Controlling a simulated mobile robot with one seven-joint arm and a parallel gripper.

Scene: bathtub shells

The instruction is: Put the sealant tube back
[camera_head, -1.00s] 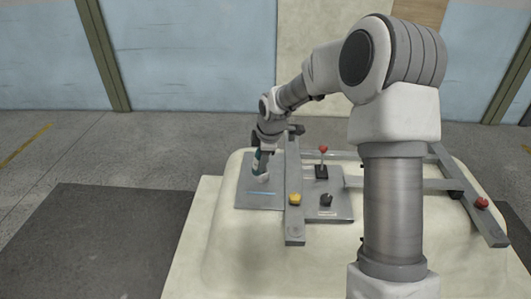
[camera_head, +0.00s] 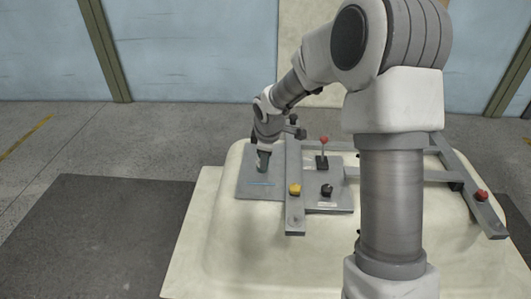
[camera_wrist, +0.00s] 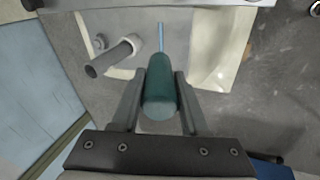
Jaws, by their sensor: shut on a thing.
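My gripper (camera_head: 263,163) points down over the left part of the grey plate (camera_head: 244,193) on the cream tub shell. In the wrist view its two fingers (camera_wrist: 163,76) are shut on the dark green, round-ended sealant tube (camera_wrist: 160,95), one finger on each side. In the head view the gripper hides most of the tube, and I cannot tell whether its lower end touches the plate. A thin pale blue strip (camera_head: 261,184) lies on the plate just below the gripper. It lines up beyond the tube in the wrist view (camera_wrist: 161,38).
A grey bar (camera_head: 294,213) with a yellow knob (camera_head: 295,189) runs close right of my gripper. A red-topped lever (camera_head: 323,141) and a black knob (camera_head: 327,190) stand further right. A grey hollow pipe (camera_wrist: 107,58) is left of the tube in the wrist view.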

